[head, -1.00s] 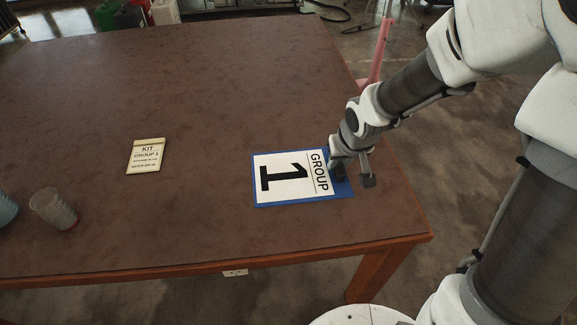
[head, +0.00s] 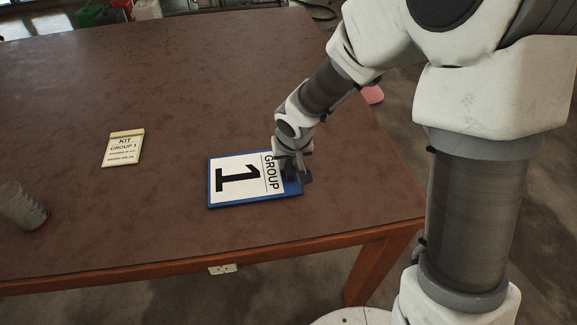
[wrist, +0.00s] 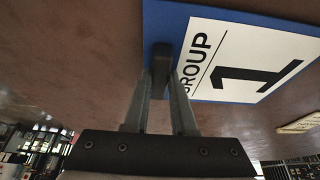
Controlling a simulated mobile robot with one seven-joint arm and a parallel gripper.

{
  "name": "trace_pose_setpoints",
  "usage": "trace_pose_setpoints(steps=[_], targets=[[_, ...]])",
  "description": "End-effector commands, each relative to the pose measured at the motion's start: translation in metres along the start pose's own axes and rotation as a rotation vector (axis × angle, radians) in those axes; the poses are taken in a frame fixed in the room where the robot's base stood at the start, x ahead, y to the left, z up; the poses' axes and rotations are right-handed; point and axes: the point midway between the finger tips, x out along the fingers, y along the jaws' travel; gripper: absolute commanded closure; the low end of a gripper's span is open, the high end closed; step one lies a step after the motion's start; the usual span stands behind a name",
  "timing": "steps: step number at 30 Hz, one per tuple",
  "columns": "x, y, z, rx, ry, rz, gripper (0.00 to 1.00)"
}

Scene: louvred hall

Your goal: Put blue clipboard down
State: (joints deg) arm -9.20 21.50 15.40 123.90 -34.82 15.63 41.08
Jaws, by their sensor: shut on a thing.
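The blue clipboard (head: 209,184) carries a white sheet reading "GROUP 1" and lies flat over the near right part of the brown table (head: 120,215). My gripper (head: 289,168) is shut on its right-hand edge, by the "GROUP" heading. In the wrist view my gripper (wrist: 163,72) has its fingers closed at the edge of the clipboard (wrist: 235,60), which extends up and right. The clipboard is level or nearly so; whether its underside touches the table, I cannot tell.
A cream "KIT GROUP 1" pad (head: 123,148) lies to the left of the clipboard. The tabletop between the pad and clipboard is clear. The table's near edge (head: 150,275) runs below the clipboard.

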Motion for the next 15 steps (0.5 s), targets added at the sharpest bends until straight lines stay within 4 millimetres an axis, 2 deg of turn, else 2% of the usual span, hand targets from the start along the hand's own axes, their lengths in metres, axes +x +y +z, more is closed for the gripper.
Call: trace_pose_setpoints(steps=[11,12,15], targets=[[0.0046,0.0001,0.0014,0.000,0.002,0.000,1.00],[0.0033,0.0001,0.0011,0.000,0.001,0.000,0.70],[0.0030,0.0001,0.0010,0.000,0.001,0.000,0.52]])
